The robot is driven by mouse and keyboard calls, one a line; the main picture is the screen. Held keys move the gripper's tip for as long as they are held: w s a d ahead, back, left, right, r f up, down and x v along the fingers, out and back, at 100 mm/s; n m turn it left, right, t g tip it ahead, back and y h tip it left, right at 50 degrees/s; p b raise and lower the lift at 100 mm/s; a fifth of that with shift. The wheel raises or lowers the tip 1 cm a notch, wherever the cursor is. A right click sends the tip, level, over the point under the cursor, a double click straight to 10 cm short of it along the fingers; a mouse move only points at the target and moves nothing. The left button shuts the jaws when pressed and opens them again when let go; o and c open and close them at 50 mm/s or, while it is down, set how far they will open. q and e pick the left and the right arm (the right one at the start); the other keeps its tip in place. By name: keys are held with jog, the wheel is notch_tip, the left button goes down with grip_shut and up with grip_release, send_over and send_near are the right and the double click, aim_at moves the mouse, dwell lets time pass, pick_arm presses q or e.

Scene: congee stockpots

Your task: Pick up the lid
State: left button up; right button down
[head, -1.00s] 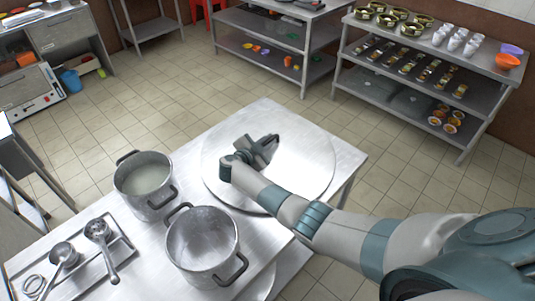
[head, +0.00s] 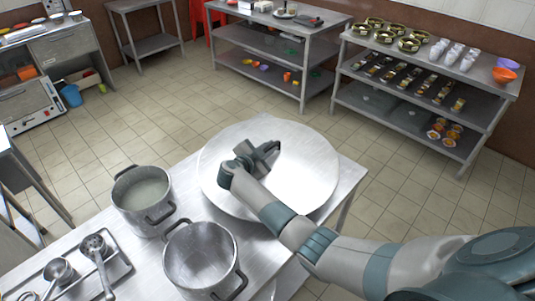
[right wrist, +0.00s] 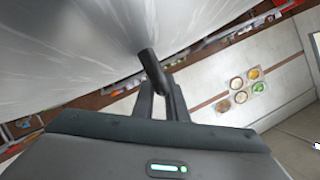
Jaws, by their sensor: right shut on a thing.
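The lid (head: 308,178) is a large, round, shiny metal disc at the far right end of the metal table in the head view. My right gripper (head: 266,154) is over its middle, shut on its dark handle. The right wrist view shows the fingers (right wrist: 160,92) closed at the small black handle (right wrist: 152,68), with the grey lid face (right wrist: 85,45) filling the upper left. The lid looks raised a little above the table. The forearm covers part of its near side. My left gripper is not in view.
A stockpot with whitish contents (head: 143,197) and an empty-looking stockpot (head: 203,258) stand left of the lid on the table (head: 95,232). A tray with ladles (head: 118,268) is at the front left. Shelves with bowls and cups (head: 425,65) stand beyond open floor.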

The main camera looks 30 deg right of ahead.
jog(key=s+d+r+b, duration=0.1)
jog(key=s+d+r, duration=0.4)
jog(key=s, duration=0.4)
jog(key=shift+s+d+r+b, duration=0.2)
jog(key=shift+s+r+b, duration=0.1)
jog(key=shift+r, duration=0.5)
